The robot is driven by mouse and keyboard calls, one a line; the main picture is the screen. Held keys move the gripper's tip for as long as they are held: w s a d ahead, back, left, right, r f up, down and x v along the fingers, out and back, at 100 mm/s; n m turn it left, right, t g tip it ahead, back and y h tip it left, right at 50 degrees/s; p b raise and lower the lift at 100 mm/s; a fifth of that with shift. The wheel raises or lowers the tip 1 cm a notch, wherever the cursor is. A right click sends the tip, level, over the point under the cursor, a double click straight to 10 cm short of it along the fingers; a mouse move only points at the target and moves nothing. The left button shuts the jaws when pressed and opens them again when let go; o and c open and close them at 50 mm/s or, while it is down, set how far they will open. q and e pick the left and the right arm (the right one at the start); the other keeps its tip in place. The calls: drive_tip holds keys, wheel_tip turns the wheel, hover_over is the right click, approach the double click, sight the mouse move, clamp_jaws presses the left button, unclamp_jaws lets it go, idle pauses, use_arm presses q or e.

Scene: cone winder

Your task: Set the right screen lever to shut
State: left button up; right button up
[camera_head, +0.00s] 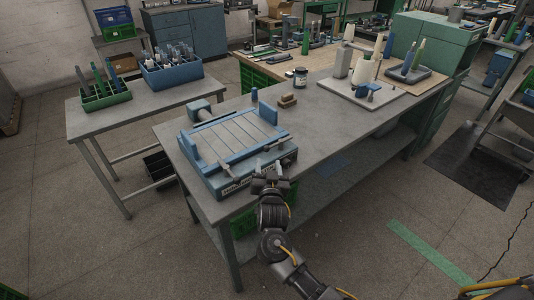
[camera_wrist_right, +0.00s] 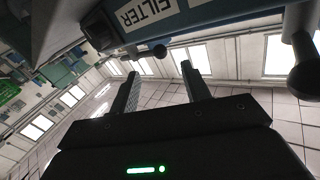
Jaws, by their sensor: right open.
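A blue bench machine (camera_head: 204,181) with a pale slatted top stands on the grey table. Small levers show along its front edge; a front lever (camera_head: 280,167) sits just behind my right gripper (camera_head: 270,180). Which screen each lever serves cannot be read. In the right wrist view, my right gripper (camera_wrist_right: 160,72) has its two fingers apart with nothing between them. A dark ball-ended lever (camera_wrist_right: 307,78) is close at the right edge, outside the fingers. A smaller dark knob (camera_wrist_right: 160,51) shows beyond the fingertips, near a "FILTER" label (camera_wrist_right: 150,14). My left gripper is out of view.
The grey table (camera_head: 330,125) has clear top right of the machine. A pale board (camera_head: 375,100) holds cones further right. A side table (camera_head: 85,127) carries bins at left.

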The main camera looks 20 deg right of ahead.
sight(267, 151)
drive_tip(key=x, duration=0.6)
drive_tip(key=shift+w, duration=0.2)
